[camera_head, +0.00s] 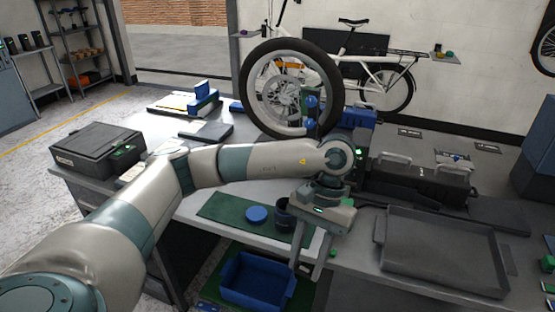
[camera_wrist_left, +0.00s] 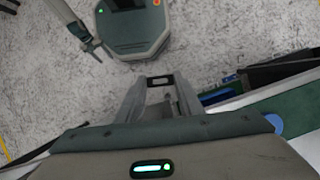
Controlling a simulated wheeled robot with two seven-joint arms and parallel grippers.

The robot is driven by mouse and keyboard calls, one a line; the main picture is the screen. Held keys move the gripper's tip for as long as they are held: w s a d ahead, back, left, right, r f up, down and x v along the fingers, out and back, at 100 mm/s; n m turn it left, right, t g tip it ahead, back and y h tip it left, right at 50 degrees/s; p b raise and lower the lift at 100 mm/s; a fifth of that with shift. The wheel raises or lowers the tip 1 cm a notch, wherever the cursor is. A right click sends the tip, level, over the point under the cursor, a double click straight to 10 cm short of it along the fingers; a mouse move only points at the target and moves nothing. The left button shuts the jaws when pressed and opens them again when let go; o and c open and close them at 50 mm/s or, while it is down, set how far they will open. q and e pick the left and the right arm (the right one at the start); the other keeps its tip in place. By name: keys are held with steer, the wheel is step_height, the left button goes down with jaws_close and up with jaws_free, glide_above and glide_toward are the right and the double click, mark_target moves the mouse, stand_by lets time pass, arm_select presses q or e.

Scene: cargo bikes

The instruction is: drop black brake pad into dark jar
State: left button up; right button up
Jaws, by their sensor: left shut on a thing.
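My left gripper (camera_head: 312,270) reaches over the table's front edge, fingers pointing down. It is shut on a small dark piece, the black brake pad (camera_wrist_left: 160,82), at the fingertips in the left wrist view; its shape is hard to make out. The dark jar (camera_head: 284,212) stands upright on the green mat, just left of and behind the left gripper, apart from the fingertips. Part of the jar is close behind the gripper body. My right gripper (camera_wrist_left: 90,45) seems to show small at the upper left of the wrist view; its jaws are unclear.
A blue round lid (camera_head: 257,214) lies left of the jar on the green mat (camera_head: 222,206). A blue bin (camera_head: 229,283) sits below the table edge. A grey tray (camera_head: 400,270) is to the right. A bike wheel (camera_head: 250,80) stands behind my arm.

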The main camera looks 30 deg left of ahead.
arm_select(q)
steer(key=shift+w+a+r+n+h+p, duration=0.3)
steer(key=shift+n+p, duration=0.25)
steer(key=shift+n, duration=0.35)
steer(key=w+a+r+m+t+y+p, duration=0.1)
steer(key=w+a+r+m+t+p, duration=0.3)
steer(key=m, duration=1.3)
steer(key=w+a+r+m+t+y+p, duration=0.1)
steer(key=w+a+r+m+t+p, duration=0.3)
steer(key=m, duration=1.4)
steer(key=w+a+r+p, duration=0.3)
steer(key=a+r+p, duration=0.1)
steer(key=a+p, duration=0.2)
steer(key=shift+w+a+r+t, duration=0.15)
steer(key=shift+w+a+t, duration=0.15)
steer(key=shift+a+t, duration=0.15)
arm_select(e)
steer(key=s+d+r+g+h, duration=0.1)
steer(key=s+d+r+g, duration=0.1)
steer(key=s, duration=0.7)
steer(key=s+d+r+g, duration=0.3)
steer(key=s+d+r, duration=0.2)
steer(key=s, duration=0.5)
steer(key=shift+s+d+g+h, duration=0.3)
steer(key=shift+d+h, duration=0.1)
steer(key=shift+d, duration=0.1)
steer(key=shift+f, duration=0.1)
